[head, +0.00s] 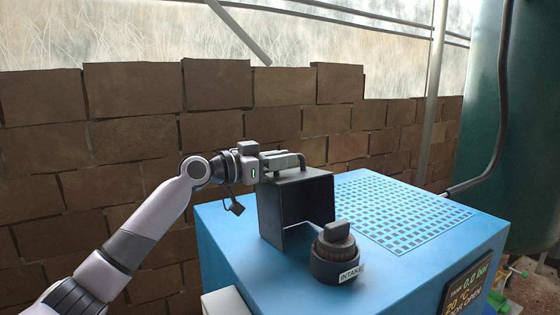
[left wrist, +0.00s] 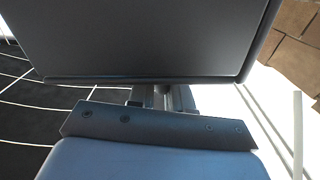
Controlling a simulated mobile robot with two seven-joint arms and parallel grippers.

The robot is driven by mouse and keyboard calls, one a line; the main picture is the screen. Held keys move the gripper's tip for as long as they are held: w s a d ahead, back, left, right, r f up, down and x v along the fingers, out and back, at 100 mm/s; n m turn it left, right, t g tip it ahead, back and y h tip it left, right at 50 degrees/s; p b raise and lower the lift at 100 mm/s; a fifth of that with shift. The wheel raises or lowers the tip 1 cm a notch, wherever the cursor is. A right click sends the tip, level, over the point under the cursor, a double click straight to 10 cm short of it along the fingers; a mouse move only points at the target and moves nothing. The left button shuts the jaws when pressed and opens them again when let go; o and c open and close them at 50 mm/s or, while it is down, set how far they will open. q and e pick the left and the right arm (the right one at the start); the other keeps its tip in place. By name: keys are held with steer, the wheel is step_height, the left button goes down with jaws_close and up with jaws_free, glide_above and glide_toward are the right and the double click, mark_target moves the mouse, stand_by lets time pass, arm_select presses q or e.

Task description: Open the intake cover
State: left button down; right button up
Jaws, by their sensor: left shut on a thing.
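The intake cover (head: 283,212) is a dark, box-like hood on top of the blue tank unit. It stands raised, with its hollow side facing the intake. The intake (head: 335,265) is a dark round fitting with a ridged knob and a white "INTAKE" label, uncovered in front of the hood. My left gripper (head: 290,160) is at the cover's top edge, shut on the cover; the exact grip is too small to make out. In the left wrist view a large dark panel of the cover (left wrist: 150,40) fills the top. My right gripper is not in view.
The blue unit's top (head: 235,235) has a grid of square holes (head: 400,210) at right. A display panel (head: 467,290) is on its side. A brick wall (head: 110,130) stands behind, with a pole (head: 432,90) and a green tank (head: 535,120) at right.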

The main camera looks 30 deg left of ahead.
arm_select(q)
steer(key=shift+s+d+r+m, duration=0.35)
steer(key=shift+s+d+m, duration=0.1)
steer(key=shift+d, duration=0.15)
steer(key=shift+s+d+r+m, duration=0.35)
steer(key=shift+d+m, duration=0.1)
steer(key=shift+d, duration=0.15)
steer(key=c, duration=1.1)
jaws_free()
steer(key=shift+s+a+f+b, duration=0.2)
steer(key=shift+s+a+b, duration=0.1)
steer(key=shift+s, duration=0.1)
steer(key=b+v, duration=0.1)
steer(key=v, duration=0.5)
steer(key=shift+r+b, duration=0.2)
steer(key=shift+b, duration=0.2)
